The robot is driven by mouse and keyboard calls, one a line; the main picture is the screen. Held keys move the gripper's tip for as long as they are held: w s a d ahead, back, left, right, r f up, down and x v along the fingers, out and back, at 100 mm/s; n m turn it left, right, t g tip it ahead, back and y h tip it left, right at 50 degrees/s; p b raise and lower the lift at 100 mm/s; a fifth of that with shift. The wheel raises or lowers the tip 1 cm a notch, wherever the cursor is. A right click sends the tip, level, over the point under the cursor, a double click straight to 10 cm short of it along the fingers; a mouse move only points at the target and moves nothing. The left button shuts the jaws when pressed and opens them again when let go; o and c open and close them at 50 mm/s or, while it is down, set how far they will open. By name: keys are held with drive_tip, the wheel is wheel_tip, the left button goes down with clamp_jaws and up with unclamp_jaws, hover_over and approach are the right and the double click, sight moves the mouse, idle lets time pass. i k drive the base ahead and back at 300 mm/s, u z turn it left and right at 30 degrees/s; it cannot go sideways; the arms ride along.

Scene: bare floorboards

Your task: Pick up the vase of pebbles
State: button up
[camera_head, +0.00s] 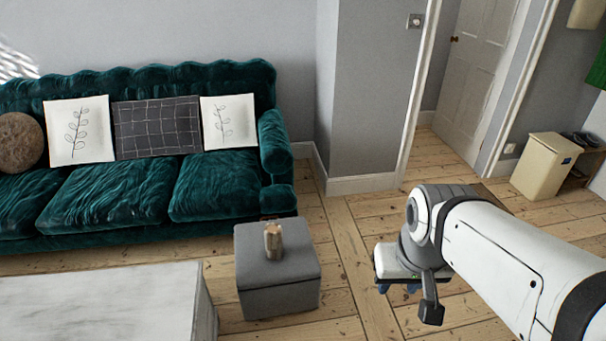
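A small tan and brown vessel (273,241), probably the vase of pebbles, stands upright on top of a grey cube ottoman (280,300). Its contents are too small to make out. My gripper (429,303) is at the end of my white arm, to the right of the ottoman and well apart from the vase. A dark finger-like part points down, but the rest of the gripper is hidden or unclear, so its opening cannot be told. Nothing is seen held in it.
A green velvet sofa (115,195) with cushions stands behind the ottoman. A pale table (95,305) is at the front left. Floorboards (345,265) are clear right of the ottoman. A cream bin (545,167) stands at far right, near a white door (480,75).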

sight(271, 227)
drive_tip(key=u, duration=0.1)
drive_tip(key=i, duration=1.4)
drive_tip(key=u, duration=0.9)
drive_tip(key=k, duration=0.65)
drive_tip(key=u, duration=0.1)
drive_tip(key=i, duration=0.8)
drive_tip(key=z, duration=0.1)
